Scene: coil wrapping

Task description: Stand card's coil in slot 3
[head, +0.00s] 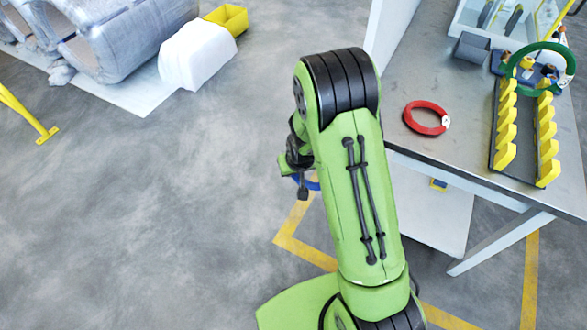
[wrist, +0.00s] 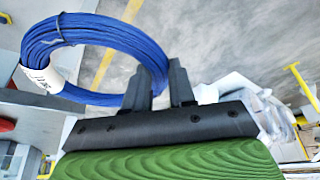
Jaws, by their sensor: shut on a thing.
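My gripper (wrist: 163,80) is shut on a blue coil (wrist: 85,29) with a white tag (wrist: 36,78). In the head view, the coil shows only as a small blue arc (head: 309,184) behind my arm, out over the floor left of the table. A slotted rack (head: 516,155) with two rows of yellow teeth stands on the table at the right. A green coil (head: 515,62) stands upright at the rack's far end. A red coil (head: 426,106) with a white tag lies flat on the table, left of the rack. I cannot make out the card or any slot numbers.
The grey metal table (head: 465,140) has clear room between the red coil and the rack. A grey block (head: 472,47) and a pale tray stand at its back. Large wrapped coils (head: 125,40) and a yellow bin (head: 228,18) are at the far left.

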